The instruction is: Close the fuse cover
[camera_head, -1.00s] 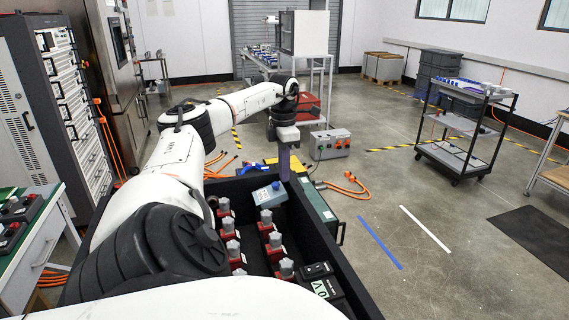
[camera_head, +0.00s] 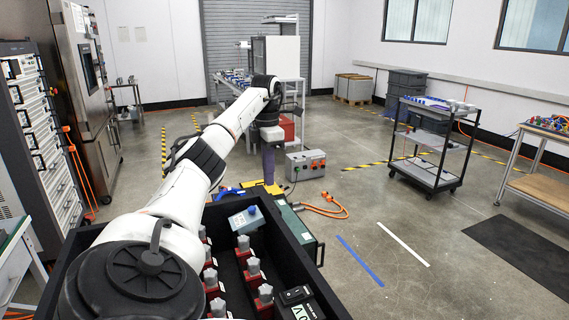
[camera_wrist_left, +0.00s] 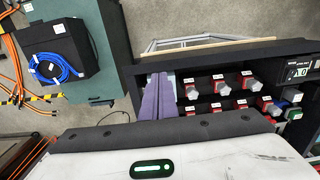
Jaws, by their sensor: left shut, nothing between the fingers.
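I cannot make out a fuse cover for certain in either view. My left gripper (camera_head: 268,172) points down past the far end of a black open-topped bin (camera_head: 310,262). Its purple fingers show side by side in the left wrist view (camera_wrist_left: 157,98), shut and empty, beside the bin's wall. The bin holds rows of red-and-grey plugs (camera_head: 253,269) and a pale blue box with a blue knob (camera_head: 245,219). My right gripper is not in view.
A dark green case (camera_head: 301,236) stands just right of the bin. A grey control box (camera_head: 306,164) and orange cables (camera_head: 328,207) lie on the floor beyond. A black trolley (camera_head: 433,145) stands to the right.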

